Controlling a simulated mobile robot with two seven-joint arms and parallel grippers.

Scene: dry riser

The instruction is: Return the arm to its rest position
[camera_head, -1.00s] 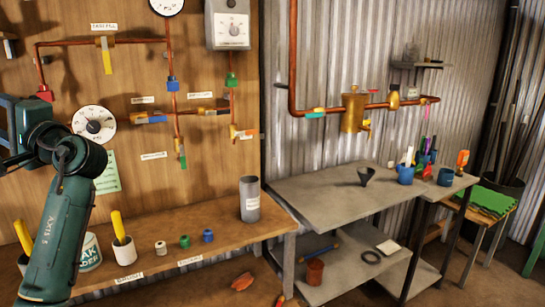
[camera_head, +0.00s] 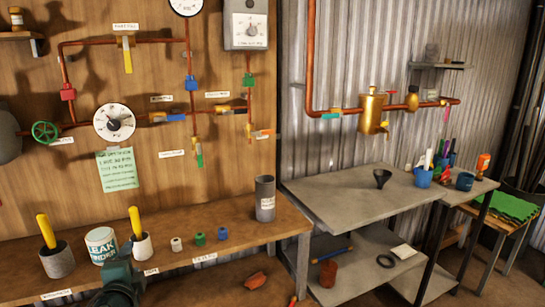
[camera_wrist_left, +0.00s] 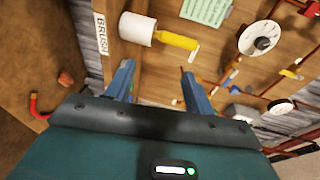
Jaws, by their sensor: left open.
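My left arm (camera_head: 120,284) shows only as a dark green piece at the bottom edge of the head view, low in front of the bench. In the left wrist view, my left gripper (camera_wrist_left: 157,70) has its two blue-grey fingers spread apart with nothing between them. Beyond the fingers are a white cup (camera_wrist_left: 137,29) with a yellow-handled brush (camera_wrist_left: 178,40) and the pipe board. My right gripper is in neither view.
A wooden bench (camera_head: 225,242) carries a leak-finder tub (camera_head: 101,245), brush cups, small coloured fittings and a grey cylinder (camera_head: 265,198). Copper pipes and gauges cover the board behind. A grey metal table (camera_head: 345,200) with a black funnel (camera_head: 382,178) stands to the right.

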